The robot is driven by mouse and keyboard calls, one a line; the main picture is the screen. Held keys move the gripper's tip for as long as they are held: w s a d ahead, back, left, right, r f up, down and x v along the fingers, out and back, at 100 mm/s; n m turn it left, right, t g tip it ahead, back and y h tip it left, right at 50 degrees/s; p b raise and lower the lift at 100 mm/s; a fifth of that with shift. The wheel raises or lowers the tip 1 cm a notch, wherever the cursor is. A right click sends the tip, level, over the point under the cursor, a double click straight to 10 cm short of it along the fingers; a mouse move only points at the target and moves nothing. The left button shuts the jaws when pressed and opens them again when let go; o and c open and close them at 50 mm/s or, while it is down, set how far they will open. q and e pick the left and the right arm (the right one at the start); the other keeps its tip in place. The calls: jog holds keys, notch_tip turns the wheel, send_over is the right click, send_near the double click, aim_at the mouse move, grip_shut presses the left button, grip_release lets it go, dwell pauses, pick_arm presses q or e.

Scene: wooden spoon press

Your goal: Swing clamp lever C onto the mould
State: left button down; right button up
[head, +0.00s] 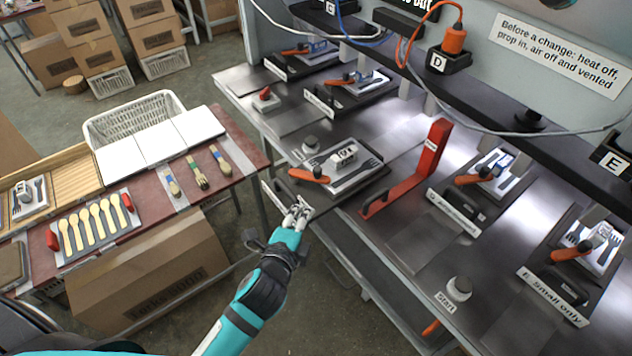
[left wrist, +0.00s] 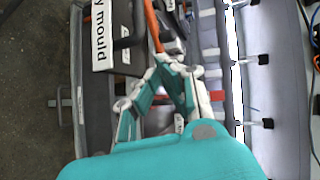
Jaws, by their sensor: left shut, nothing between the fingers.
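An orange-handled clamp lever (head: 308,175) lies at the left front of the pulled-forward mould (head: 368,178), the third station along the bench; I take it as lever C. Its handle points left, and a labelled grey block (head: 343,158) sits on the mould beside it. My left gripper (head: 300,209) is shut and empty, in front of that mould's front edge, apart from the lever. In the left wrist view the closed fingers (left wrist: 174,68) point at the orange lever (left wrist: 152,25), just beyond their tips. The lever's pivot is not clear. My right gripper is not in view.
A red upright bracket (head: 434,150) stands right of this mould. Similar stations with orange levers lie behind it (head: 345,82) and to its right (head: 478,178). A grey button (head: 459,289) sits at the front right. A table with spoons (head: 90,226) stands left, across an aisle.

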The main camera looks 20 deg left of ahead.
aim_at(322, 175)
pick_arm(q)
jog(key=p+x, duration=0.1)
jog(key=x, duration=0.5)
jog(key=shift+d+r, duration=0.1)
jog(key=shift+r, duration=0.1)
jog(key=x, duration=0.3)
jog(key=p+x, duration=0.1)
jog(key=x, duration=0.1)
jog(key=shift+w+r, duration=0.2)
jog(key=shift+r, duration=0.1)
jog(key=shift+w, duration=0.4)
jog(key=shift+d, duration=0.1)
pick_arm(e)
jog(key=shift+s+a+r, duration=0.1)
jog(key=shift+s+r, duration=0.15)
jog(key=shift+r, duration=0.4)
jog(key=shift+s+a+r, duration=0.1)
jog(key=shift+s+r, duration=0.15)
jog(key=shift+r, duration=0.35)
